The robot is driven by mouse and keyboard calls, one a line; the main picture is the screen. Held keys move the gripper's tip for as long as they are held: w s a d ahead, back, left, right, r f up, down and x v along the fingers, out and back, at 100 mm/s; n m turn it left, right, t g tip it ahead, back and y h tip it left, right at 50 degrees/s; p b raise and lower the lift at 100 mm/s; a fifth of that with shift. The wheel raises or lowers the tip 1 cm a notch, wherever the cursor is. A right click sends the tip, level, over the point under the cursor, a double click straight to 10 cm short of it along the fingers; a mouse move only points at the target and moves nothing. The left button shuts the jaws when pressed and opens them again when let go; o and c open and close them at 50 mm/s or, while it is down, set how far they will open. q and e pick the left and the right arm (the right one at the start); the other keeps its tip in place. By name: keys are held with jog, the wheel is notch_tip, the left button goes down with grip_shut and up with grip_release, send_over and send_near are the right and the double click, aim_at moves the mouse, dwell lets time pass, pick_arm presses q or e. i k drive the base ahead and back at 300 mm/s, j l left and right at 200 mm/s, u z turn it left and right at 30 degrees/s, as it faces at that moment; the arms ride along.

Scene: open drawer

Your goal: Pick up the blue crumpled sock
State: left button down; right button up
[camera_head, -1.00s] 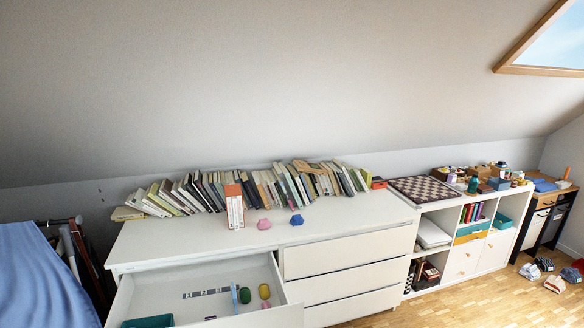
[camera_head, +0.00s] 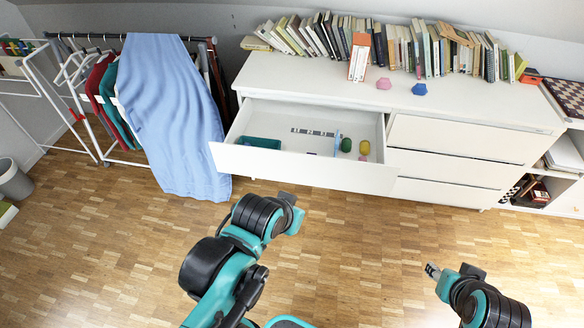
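A small blue crumpled thing (camera_head: 419,89), which looks like the blue sock, lies on the white dresser top (camera_head: 300,82) near its front edge. A pink crumpled thing (camera_head: 384,83) lies just left of it. My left gripper (camera_head: 293,214) is low in front of the open drawer, well below and left of the blue sock. My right gripper (camera_head: 433,271) is over the floor area at lower right, far from the dresser. Neither gripper touches the sock. Their fingers are too small or turned away to show whether they are open.
The open drawer (camera_head: 300,168) juts out and holds a teal box (camera_head: 259,143), a green lump (camera_head: 346,145) and a yellow lump (camera_head: 365,147). A row of books (camera_head: 305,38) stands behind the sock. A clothes rack with a blue cloth (camera_head: 170,110) stands left. The wooden floor (camera_head: 345,240) is clear.

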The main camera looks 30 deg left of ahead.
aim_at(420, 89)
jog(key=i+l, duration=0.2)
jog(key=i, duration=0.25)
jog(key=i+l, duration=0.2)
jog(key=i, duration=0.25)
jog(key=i+l+u, duration=0.1)
jog(key=i+l, duration=0.15)
jog(key=i, duration=0.2)
jog(key=i+l, duration=0.25)
jog(key=i, duration=0.2)
jog(key=i+l, duration=0.25)
jog(key=i, duration=0.2)
